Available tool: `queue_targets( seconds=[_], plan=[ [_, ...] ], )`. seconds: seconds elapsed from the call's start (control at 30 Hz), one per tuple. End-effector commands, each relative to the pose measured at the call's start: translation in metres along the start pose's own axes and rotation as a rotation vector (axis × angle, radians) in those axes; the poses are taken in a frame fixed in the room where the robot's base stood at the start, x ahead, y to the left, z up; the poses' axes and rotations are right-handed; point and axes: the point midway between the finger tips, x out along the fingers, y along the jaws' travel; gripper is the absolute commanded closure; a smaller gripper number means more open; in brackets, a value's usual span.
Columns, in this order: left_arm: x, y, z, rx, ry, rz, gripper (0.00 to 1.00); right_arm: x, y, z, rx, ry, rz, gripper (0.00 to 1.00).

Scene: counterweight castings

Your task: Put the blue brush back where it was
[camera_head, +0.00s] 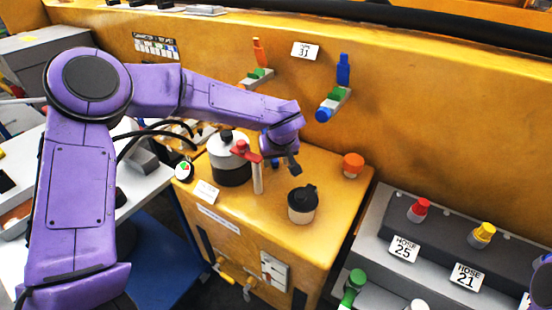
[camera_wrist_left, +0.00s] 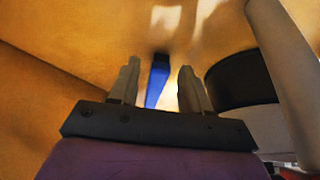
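A slim blue thing with a dark end, likely the blue brush (camera_wrist_left: 157,84), shows in the left wrist view between and beyond my left gripper's fingers, with a gap on both sides. In the head view only a small blue patch (camera_head: 275,161) shows beside the gripper, and the rest is hidden by it. My left gripper (camera_head: 294,166) is low over the yellow cabinet top, near the back wall. In the left wrist view its two fingers (camera_wrist_left: 158,90) stand apart. My right gripper is out of view; only a bit of purple arm shows at the right edge.
On the yellow cabinet top (camera_head: 325,198) stand a white canister with a dark band (camera_head: 231,170), a red-topped post (camera_head: 257,178), a black-lidded cup (camera_head: 302,204) and an orange-capped item (camera_head: 352,165). Valves with blue (camera_head: 343,70) and orange (camera_head: 258,52) handles stick out from the wall.

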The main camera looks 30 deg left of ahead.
Motion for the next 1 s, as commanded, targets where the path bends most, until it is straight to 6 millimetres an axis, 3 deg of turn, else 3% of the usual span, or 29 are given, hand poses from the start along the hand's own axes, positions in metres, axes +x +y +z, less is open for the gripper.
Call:
queue_targets(
  seconds=[0.33,0.7,0.83,1.0],
  plan=[
    [-0.007,0.001,-0.001,-0.001,0.001,0.002,0.52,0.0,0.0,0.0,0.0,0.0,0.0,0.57],
    [-0.093,0.001,-0.001,-0.001,0.003,0.004,0.52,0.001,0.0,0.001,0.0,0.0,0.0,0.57],
    [-0.113,0.0,-0.001,-0.001,0.001,0.001,0.52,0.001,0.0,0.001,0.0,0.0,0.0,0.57],
    [-0.121,0.0,0.0,0.0,-0.001,0.0,0.52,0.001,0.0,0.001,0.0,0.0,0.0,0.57]
  ],
)
